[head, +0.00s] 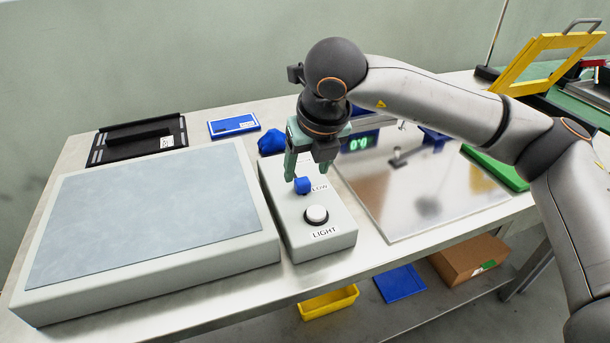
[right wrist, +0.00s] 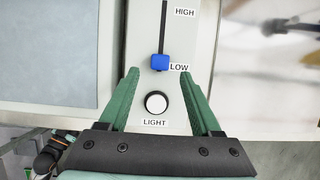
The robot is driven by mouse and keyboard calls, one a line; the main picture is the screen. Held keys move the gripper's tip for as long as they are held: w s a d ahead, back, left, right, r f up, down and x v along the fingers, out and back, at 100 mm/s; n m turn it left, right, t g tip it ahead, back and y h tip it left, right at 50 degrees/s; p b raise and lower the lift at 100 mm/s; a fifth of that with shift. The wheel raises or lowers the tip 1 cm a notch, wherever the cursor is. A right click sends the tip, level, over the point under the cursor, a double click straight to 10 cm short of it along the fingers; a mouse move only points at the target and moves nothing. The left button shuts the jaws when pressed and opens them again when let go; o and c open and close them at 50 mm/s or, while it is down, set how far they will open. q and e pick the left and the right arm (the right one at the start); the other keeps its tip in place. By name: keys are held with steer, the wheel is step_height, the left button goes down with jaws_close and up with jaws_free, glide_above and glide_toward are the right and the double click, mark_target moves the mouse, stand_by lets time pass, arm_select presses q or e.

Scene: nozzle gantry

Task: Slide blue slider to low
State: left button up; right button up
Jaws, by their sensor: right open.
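The blue slider (head: 303,185) sits at the LOW end of its slot on the grey control box (head: 325,243). In the right wrist view the blue slider (right wrist: 160,62) is beside the LOW label, with the dark slot running up from it to the HIGH label. My right gripper (head: 306,178) is over the box at the slider. In the right wrist view its green fingers (right wrist: 159,75) are open, spread wide either side of the slider and apart from it. My left gripper is not in view.
A white LIGHT button (head: 316,215) is on the box in front of the slider. A large grey panel (head: 150,215) stands left, and a shiny metal plate (head: 450,205) lies right. A blue object (head: 271,142) is behind the box. A yellow bin (head: 328,302) is below the table.

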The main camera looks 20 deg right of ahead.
steer(key=v, duration=0.8)
steer(key=shift+s, duration=0.1)
steer(key=shift+s, duration=0.1)
